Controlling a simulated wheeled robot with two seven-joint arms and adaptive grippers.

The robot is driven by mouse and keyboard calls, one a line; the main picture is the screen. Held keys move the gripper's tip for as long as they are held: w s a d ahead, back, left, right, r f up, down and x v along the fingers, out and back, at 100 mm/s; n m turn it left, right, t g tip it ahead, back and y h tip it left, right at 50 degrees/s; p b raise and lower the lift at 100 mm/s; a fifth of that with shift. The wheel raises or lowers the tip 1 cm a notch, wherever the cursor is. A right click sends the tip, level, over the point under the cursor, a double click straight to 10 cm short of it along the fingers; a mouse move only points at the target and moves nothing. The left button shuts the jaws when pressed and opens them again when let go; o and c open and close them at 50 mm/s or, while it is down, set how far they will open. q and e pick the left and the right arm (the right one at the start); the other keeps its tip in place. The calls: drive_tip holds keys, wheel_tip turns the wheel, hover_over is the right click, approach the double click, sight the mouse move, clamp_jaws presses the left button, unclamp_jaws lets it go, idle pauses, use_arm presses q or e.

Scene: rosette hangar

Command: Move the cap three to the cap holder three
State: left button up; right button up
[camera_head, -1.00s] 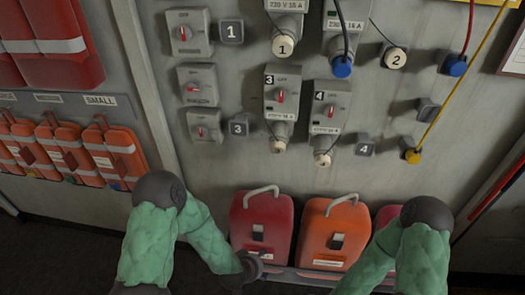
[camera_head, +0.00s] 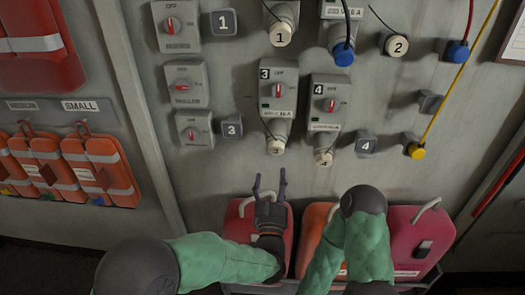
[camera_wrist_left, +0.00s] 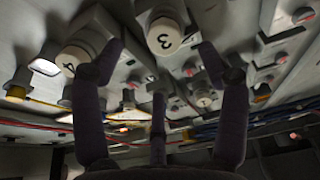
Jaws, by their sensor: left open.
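Cap three (camera_head: 276,147) is a round cream cap at the lower end of the grey socket unit marked 3 (camera_head: 277,95). In the left wrist view the cap (camera_wrist_left: 164,37) shows its numeral 3, close ahead between my fingers. Cap holder three (camera_head: 231,127) is a small grey block marked 3 on the wall, up and left of the cap. My left gripper (camera_head: 270,182) is open and empty, pointing up just below the cap and apart from it. Its spread fingers show in the left wrist view (camera_wrist_left: 168,68). My right gripper is not visible; only its arm shows.
Cap four (camera_head: 323,158) hangs from the socket unit to the right, near my left gripper. Its holder (camera_head: 365,143) is further right. The wall just left of cap three is clear.

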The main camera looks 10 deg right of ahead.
sight(276, 152)
use_arm(q)
drive_tip(key=shift+s+r, duration=0.2)
drive_tip(key=shift+r, duration=0.3)
drive_tip(key=shift+w, duration=0.1)
drive_tip(key=p+x, duration=0.2)
drive_tip(key=x, duration=0.3)
drive_tip(key=shift+r, duration=0.15)
drive_tip(key=b+x, duration=0.1)
drive_tip(key=x, duration=0.1)
drive_tip(key=shift+w+d, duration=0.1)
drive_tip(key=shift+w, duration=0.2)
drive_tip(key=shift+w+d+r, duration=0.15)
drive_tip(key=shift+w+r, duration=0.1)
drive_tip(key=shift+w, duration=0.25)
drive_tip(key=shift+b, duration=0.9)
